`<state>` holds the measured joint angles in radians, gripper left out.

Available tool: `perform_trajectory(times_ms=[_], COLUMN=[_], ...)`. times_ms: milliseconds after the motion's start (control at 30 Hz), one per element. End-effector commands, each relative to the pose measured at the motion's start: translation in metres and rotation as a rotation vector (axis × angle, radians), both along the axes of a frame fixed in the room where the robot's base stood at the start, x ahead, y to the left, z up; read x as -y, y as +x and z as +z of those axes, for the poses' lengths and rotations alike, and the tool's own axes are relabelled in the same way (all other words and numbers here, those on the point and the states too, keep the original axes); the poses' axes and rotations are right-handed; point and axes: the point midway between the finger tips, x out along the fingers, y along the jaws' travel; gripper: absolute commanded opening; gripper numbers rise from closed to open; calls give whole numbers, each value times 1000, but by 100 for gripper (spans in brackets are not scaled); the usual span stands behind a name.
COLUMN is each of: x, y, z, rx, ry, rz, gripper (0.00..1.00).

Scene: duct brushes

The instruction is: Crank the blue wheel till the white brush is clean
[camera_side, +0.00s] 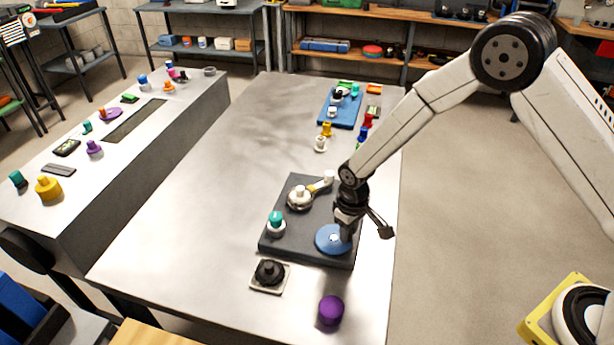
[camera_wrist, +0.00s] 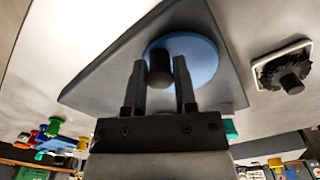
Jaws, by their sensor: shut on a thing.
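The blue wheel (camera_side: 328,240) lies flat at the near right corner of a dark grey board (camera_side: 308,248). My gripper (camera_side: 346,236) reaches down over its right side. In the wrist view, my gripper (camera_wrist: 159,68) is shut on a dark upright knob (camera_wrist: 160,70) on the blue wheel (camera_wrist: 204,54), one finger on each side. I cannot clearly pick out a white brush. A round black-bristled brush (camera_side: 269,271) with a dark stub sits in a pale square tray beside the board; it also shows in the wrist view (camera_wrist: 285,72).
On the board are a teal-topped knob (camera_side: 276,219) and a round metal piece with a yellow arm (camera_side: 300,200). A purple cylinder (camera_side: 331,310) stands near the front edge. Coloured pieces and a blue tray (camera_side: 331,115) are farther back. The table's left middle is clear.

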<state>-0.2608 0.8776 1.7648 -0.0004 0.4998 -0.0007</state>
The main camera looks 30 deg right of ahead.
Motion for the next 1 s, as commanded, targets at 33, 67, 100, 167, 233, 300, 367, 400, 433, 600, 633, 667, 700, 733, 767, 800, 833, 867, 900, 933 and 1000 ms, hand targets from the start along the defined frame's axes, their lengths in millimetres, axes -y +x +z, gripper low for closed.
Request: perform_trajectory(times_ms=[33, 67, 100, 167, 233, 300, 367, 400, 433, 600, 633, 667, 700, 733, 767, 800, 833, 867, 900, 933, 1000], x=[-1, -1, -1, -1, 0, 2, 3, 3, 4, 4, 4, 4, 4, 4, 4, 4, 4, 4, 4, 4, 4], y=[2, 2, 2, 3, 5, 8, 10, 12, 13, 14, 14, 14, 14, 14, 14, 15, 15, 16, 17, 18, 21], z=[1, 1, 1, 1, 1, 1, 1, 2, 2, 2, 2, 2, 2, 2, 2, 2, 2, 2, 2, 2, 2], rx=[8, 8, 8, 8, 8, 7, 8, 9, 9, 8, 7, 7, 7, 7, 7, 7, 7, 7, 7, 7, 7], ry=[2, 2, 2, 2, 2, 2, 2, 2, 2, 3, 3, 3, 3, 3, 3, 3, 3, 3, 3, 3, 3], rz=[0, 0, 0, 0, 0, 0, 0, 0, 0, 0, 0, 0, 0, 0, 0, 0, 0, 0, 0, 0, 1], gripper=[2, 2, 2, 2, 2, 2, 2, 2, 2, 2, 2, 2, 2, 2, 2, 2, 2, 2, 2, 2, 2])
